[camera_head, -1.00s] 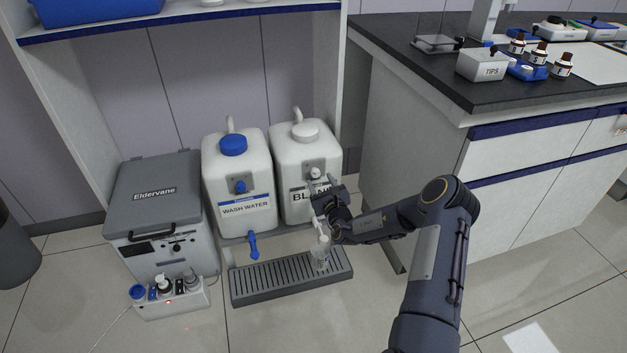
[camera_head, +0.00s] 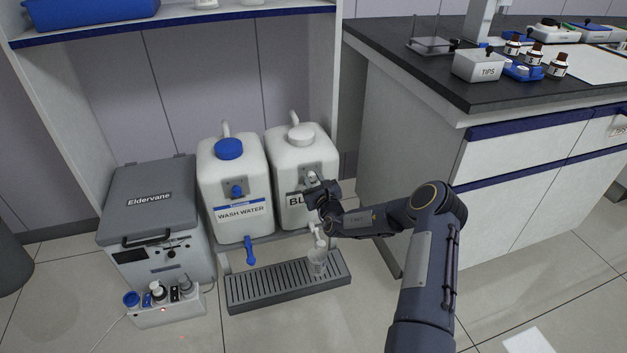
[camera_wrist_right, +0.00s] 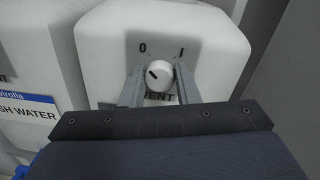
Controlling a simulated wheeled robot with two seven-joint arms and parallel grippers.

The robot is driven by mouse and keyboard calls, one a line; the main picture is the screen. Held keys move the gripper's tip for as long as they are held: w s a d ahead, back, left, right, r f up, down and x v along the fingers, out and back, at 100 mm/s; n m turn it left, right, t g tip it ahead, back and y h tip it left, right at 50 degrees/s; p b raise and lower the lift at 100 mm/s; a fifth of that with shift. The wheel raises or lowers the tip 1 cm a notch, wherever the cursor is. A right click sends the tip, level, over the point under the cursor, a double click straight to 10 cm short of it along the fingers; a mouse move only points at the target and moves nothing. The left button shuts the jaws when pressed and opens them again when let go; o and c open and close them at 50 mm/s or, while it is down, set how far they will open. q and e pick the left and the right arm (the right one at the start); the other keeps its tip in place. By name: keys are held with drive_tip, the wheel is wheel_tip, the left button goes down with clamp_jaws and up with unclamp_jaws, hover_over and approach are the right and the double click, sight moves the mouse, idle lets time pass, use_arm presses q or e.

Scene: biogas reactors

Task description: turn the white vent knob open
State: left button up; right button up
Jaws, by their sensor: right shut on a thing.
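The white vent knob (camera_wrist_right: 159,74) sits on the front plate of the white-capped container (camera_head: 289,160). In the right wrist view its dark pointer line points up and left, toward the 0 mark; an I mark stands at the upper right. My right gripper (camera_wrist_right: 156,84) has one finger on each side of the knob and is shut on it. In the head view my right gripper (camera_head: 311,184) covers most of the knob and part of the container's label. My left gripper is not in view.
The blue-capped WASH WATER container (camera_head: 228,180) stands just left. Below are a slatted drip tray (camera_head: 265,287) and a clear bottle (camera_head: 317,262) under the white tap. A grey Eldervane box (camera_head: 150,200) stands at left. A bench (camera_head: 410,150) stands at right.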

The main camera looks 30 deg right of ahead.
drive_tip(key=m+p, duration=0.3)
drive_tip(key=shift+r, duration=0.15)
drive_tip(key=m+p, duration=0.3)
drive_tip(key=m, duration=0.1)
drive_tip(key=shift+m, duration=0.3)
drive_tip(key=m+p, duration=0.1)
drive_tip(key=m, duration=0.4)
drive_tip(key=shift+f+m+p, duration=0.2)
drive_tip(key=shift+m+p, duration=0.1)
drive_tip(key=shift+p, duration=0.05)
drive_tip(key=m, duration=0.5)
drive_tip(key=shift+h+p, duration=0.4)
drive_tip(key=o, duration=1)
drive_tip(key=shift+c, duration=0.2)
